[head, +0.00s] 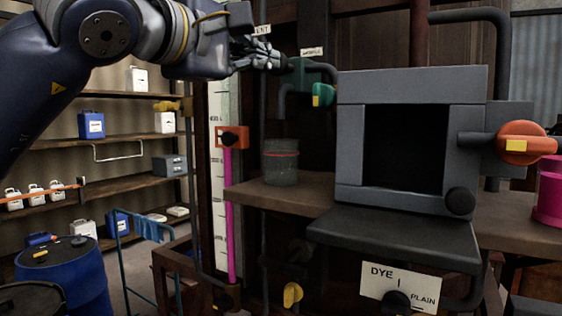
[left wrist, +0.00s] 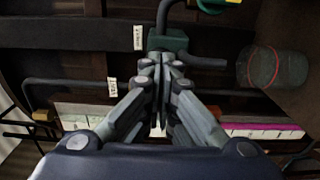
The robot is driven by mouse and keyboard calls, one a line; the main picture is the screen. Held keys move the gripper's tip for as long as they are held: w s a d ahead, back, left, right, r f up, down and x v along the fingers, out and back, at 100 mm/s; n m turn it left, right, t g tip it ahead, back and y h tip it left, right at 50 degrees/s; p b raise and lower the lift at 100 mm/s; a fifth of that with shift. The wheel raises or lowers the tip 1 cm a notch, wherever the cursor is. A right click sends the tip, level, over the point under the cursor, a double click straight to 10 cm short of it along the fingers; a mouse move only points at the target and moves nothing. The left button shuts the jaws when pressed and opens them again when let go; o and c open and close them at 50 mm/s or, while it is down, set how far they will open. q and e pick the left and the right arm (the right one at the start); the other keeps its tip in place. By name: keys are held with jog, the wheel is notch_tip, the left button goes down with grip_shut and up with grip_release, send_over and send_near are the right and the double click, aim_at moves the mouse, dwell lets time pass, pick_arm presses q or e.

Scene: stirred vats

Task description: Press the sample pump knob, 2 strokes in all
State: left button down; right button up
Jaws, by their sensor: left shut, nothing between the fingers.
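The sample pump (head: 312,68) is a dark green body on the wall under a small white label, with a spout bending down on its left. It also shows in the left wrist view (left wrist: 172,42). My left gripper (head: 280,62) is shut and empty, its fingertips right beside the pump's near left end. In the left wrist view the closed fingertips (left wrist: 163,62) overlap the pump's edge. The knob itself is not clear behind the fingers, and I cannot tell whether they touch it. A glass jar (head: 281,165) with a red line stands below the spout. My right gripper is out of view.
A green handle (head: 323,95) with a yellow mark hangs beside the pump. A grey box (head: 412,85) with a dark opening stands right of the jar. A magenta sight tube (head: 229,210) with an orange clamp stands left. An orange valve (head: 520,142) is far right.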

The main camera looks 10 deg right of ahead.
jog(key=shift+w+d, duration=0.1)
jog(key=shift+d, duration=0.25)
pick_arm(q)
jog(key=p+x, duration=0.1)
jog(key=x, duration=0.3)
jog(key=shift+w+p, duration=0.15)
jog(key=shift+p, duration=0.2)
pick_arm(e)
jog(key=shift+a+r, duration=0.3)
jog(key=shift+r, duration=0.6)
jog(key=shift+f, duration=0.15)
pick_arm(q)
jog(key=b+v, duration=0.2)
jog(key=v, duration=0.1)
jog(key=shift+s, duration=0.2)
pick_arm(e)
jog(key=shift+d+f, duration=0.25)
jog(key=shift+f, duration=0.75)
